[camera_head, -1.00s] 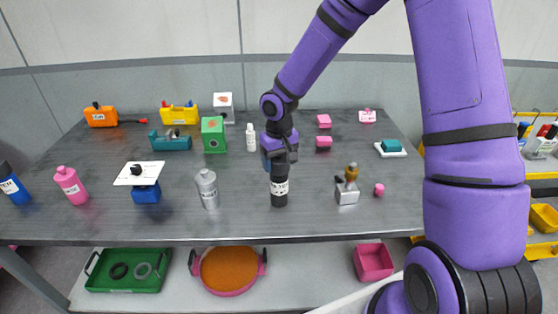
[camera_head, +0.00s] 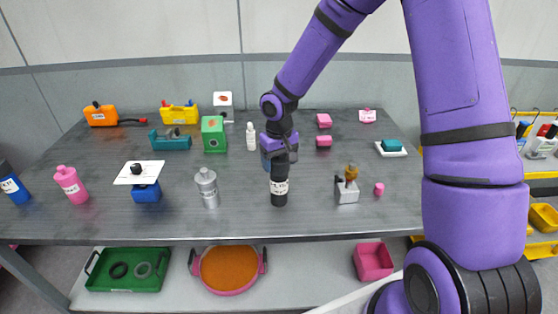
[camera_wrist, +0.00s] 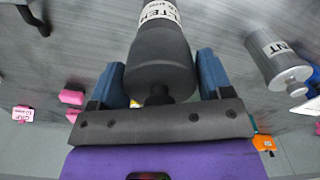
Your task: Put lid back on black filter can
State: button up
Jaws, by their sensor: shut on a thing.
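The black filter can (camera_head: 279,193) stands upright near the front middle of the table, with a white label around it. In the wrist view the can (camera_wrist: 162,50) is seen from its top end, with a dark rounded shoulder and a small dark knob. My gripper (camera_head: 279,158) is over the can and shut on its dark top part. In the wrist view the two blue fingers of my gripper (camera_wrist: 161,82) flank the shoulder. No gap shows between the top part and the body. I cannot tell where a separate lid begins.
A grey bottle (camera_head: 207,189) stands left of the can, and a small grey block with a brass top (camera_head: 347,188) stands to the right. A blue box with a white plate (camera_head: 150,180) is farther left. The table (camera_head: 240,222) is clear in front.

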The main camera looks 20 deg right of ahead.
dwell(0.4)
jog(key=o, duration=0.9)
jog(key=shift+o, duration=0.2)
jog(key=shift+r, duration=3.5)
grip_shut()
jog(key=shift+f, duration=1.25)
